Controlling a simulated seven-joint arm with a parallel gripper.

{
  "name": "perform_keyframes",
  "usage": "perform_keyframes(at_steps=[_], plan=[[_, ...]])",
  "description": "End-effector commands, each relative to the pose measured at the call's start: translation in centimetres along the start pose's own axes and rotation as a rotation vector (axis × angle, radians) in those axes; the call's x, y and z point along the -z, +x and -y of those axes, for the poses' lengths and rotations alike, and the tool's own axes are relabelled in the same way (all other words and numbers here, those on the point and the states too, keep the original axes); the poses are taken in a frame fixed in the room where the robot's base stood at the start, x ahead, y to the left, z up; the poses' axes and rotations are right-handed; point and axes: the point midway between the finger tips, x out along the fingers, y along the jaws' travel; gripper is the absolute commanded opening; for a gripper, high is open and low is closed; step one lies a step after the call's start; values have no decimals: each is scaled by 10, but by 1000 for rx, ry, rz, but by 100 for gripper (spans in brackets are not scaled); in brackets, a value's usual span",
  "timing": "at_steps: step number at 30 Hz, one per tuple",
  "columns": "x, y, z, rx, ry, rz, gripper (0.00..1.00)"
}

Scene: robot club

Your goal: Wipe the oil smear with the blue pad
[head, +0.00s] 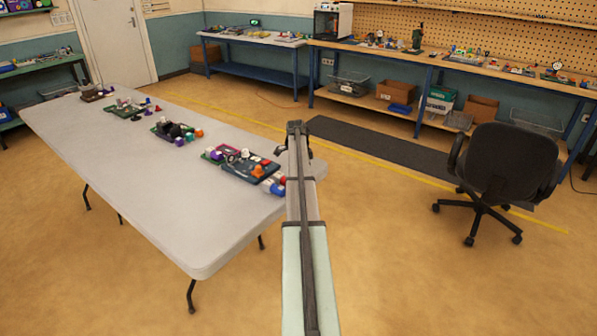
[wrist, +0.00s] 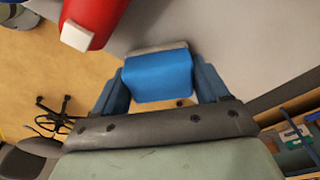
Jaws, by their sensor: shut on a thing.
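The blue pad (wrist: 160,80) shows in the wrist view as a block with a grey strip along its far edge. My gripper (wrist: 162,72) is shut on it, with one blue finger at each side. Past the pad is a plain grey surface (wrist: 235,35), which looks like the table top. I cannot tell whether the pad touches it. In the head view my arm reaches to the near right end of the long pale table (head: 150,190), and I cannot clearly make out the gripper or pad there. I see no oil smear in either view.
A red thing with a white end (wrist: 88,25) is close to the pad's upper left in the wrist view. A dark tray of parts (head: 240,165) and several other clusters stand along the table's far side. The table's near side is clear. An office chair (head: 505,165) stands right.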

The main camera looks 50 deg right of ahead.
Motion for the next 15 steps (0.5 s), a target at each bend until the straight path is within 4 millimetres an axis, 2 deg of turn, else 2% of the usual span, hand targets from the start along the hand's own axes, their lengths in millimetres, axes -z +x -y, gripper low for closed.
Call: perform_keyframes(at_steps=[1,3,15], plan=[[0,-3,2,2,-1,0,46],[3,-24,2,4,0,-1,46],[8,-57,2,2,0,0,46]])
